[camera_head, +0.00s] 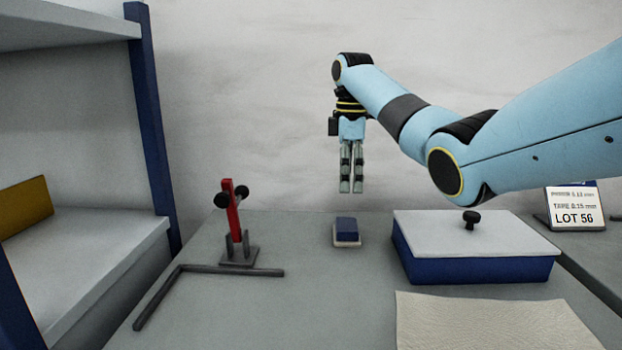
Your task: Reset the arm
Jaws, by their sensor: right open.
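My right arm comes in from the right, light blue with dark joints. My right gripper (352,188) points straight down, with a narrow gap between its fingers. It is open and empty, in the air above the back of the grey table (300,318). A small blue block on a pale base (346,232) stands on the table below it, apart from the fingers. My left gripper is not in view.
A blue box with a grey knobbed lid (475,270) stands right. A red clamp stand (235,225) and black L-shaped bar (215,270) are left. A pale sheet (490,322) lies in front.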

